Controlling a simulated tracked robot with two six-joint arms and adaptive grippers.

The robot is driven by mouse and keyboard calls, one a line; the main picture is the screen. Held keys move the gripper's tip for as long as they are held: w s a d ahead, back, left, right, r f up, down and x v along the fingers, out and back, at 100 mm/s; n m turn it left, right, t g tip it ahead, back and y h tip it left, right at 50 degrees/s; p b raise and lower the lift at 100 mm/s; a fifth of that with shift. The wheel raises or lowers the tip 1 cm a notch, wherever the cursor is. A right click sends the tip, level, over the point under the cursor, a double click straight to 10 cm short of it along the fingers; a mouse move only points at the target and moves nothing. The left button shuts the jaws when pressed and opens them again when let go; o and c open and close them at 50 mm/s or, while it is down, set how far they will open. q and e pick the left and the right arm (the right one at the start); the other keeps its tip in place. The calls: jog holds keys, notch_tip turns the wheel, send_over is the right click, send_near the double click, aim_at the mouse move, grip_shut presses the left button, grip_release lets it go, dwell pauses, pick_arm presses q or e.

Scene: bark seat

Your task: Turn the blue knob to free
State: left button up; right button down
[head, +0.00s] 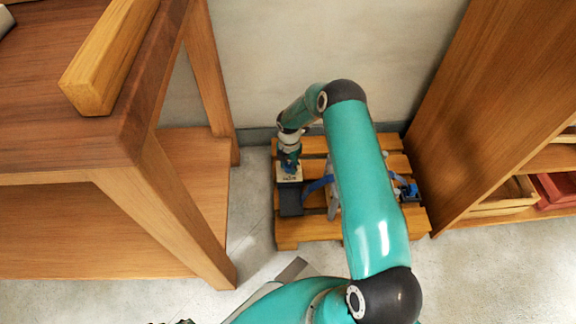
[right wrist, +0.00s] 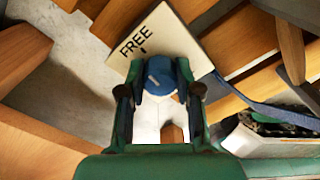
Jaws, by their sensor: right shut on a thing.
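The blue knob (right wrist: 161,72) sits on a pale plate (right wrist: 166,35) marked FREE in black, with a short dark tick below the word. A pale line on the knob slants toward the upper left, roughly to the FREE side; I cannot tell whether it lines up exactly with the tick. My right gripper (right wrist: 160,90) is shut on the knob, one finger on each side. In the head view the right gripper (head: 289,163) is low over the plate (head: 289,175), hiding the knob. My left gripper does not show clearly.
The plate stands on a slatted wooden pallet (head: 300,232), with a blue strap (head: 317,186) and a blue-and-black device (head: 405,189) to the right. A wooden table (head: 60,150) is at left; a wooden cabinet (head: 490,110) is at right. A wall stands behind.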

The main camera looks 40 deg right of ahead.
jog(key=shift+w+a+n, duration=0.1)
jog(key=shift+w+n, duration=0.15)
jog(key=shift+n, duration=0.25)
jog(key=c, duration=0.8)
grip_release()
jog(key=shift+s, duration=0.1)
notch_tip(320, 180, up, 12)
jog(key=shift+f, duration=0.1)
